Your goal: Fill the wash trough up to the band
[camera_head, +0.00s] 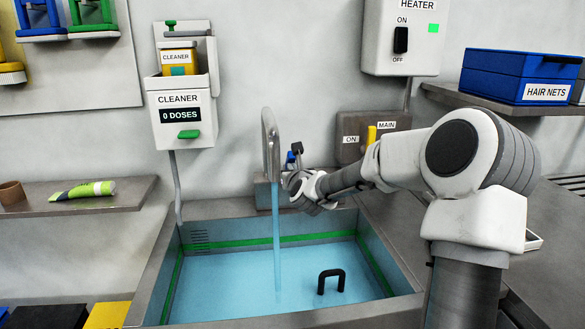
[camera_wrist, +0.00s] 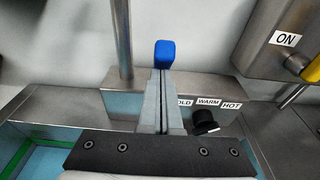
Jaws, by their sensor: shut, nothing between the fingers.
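The grey wash trough (camera_head: 160,262) has a green band (camera_head: 310,238) around its inner walls. Blue water (camera_head: 235,285) covers its floor, with the surface close under the band at the back wall. A stream (camera_head: 276,230) runs from the curved metal tap (camera_head: 269,140) into it. A black loop handle (camera_head: 331,274) stands out of the water. My gripper (camera_wrist: 163,74) is shut and empty, its tips at the blue tap handle (camera_wrist: 165,54); I cannot tell whether they touch. In the head view my gripper (camera_head: 290,180) is beside the tap, partly hiding the handle (camera_head: 290,157).
A black knob (camera_wrist: 205,122) by COLD, WARM and HOT labels is right of my fingers. The yellow MAIN lever (camera_head: 372,134) stands by ON. The heater (camera_head: 412,50) shows a green light. The cleaner dispenser (camera_head: 183,122) reads 0 DOSES. A left shelf (camera_head: 125,196) holds a tube.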

